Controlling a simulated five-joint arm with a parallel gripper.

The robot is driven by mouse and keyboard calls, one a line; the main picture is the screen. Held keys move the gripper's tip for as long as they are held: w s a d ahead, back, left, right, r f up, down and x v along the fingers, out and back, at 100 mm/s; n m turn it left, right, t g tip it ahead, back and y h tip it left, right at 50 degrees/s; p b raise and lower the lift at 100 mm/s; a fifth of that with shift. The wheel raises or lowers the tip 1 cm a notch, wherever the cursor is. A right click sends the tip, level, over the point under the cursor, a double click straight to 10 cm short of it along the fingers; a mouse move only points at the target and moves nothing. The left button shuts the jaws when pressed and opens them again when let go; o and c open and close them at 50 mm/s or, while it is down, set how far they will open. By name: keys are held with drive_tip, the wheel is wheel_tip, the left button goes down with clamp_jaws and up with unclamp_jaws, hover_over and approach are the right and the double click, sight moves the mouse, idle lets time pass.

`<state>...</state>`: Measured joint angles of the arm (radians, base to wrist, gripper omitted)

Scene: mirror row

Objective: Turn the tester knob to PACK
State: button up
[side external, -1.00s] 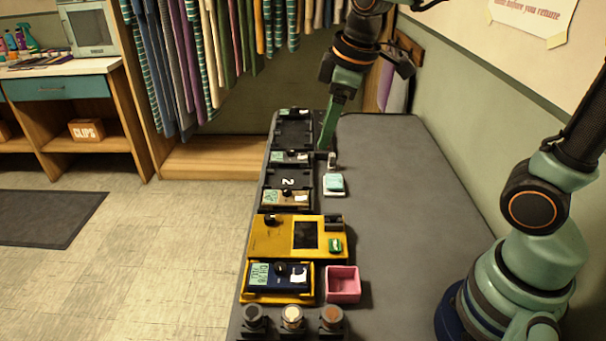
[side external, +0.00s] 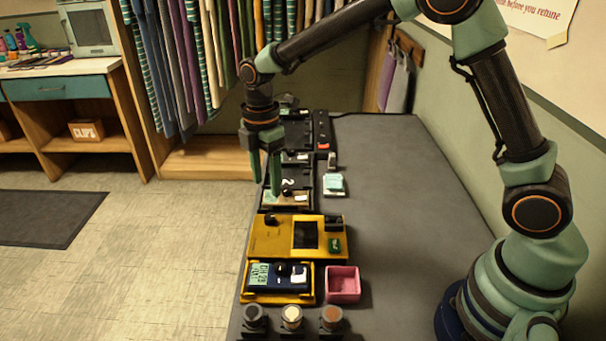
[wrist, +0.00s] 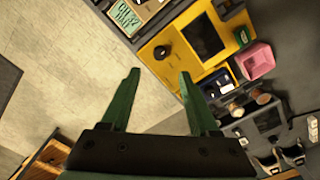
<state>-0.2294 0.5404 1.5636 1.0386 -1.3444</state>
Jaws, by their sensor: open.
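The yellow tester (side external: 278,238) lies on the near half of the dark bench, with a dark screen (side external: 305,235) and a round black knob (side external: 270,220) at its far left corner. In the wrist view the tester (wrist: 150,75) shows the knob (wrist: 161,52) beside the screen (wrist: 203,36). I cannot read a PACK mark or tell where the knob points. My gripper (side external: 266,186) is open and empty, pointing down above the row, just beyond the knob. In the wrist view its fingertips (wrist: 160,72) straddle the knob's line of sight, with the knob a little past them.
A device with a pale label (wrist: 128,14) lies beyond the tester. A dark blue device (side external: 280,275) sits in a yellow tray nearer the camera, beside a pink box (side external: 342,284). Several small round-topped stands (side external: 291,318) line the near edge. The bench's right side (side external: 410,220) is clear.

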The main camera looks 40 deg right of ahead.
sight(270, 216)
wheel_tip(270, 216, down, 9)
drive_tip(key=shift+f, duration=0.1)
idle(0.4)
clamp_jaws()
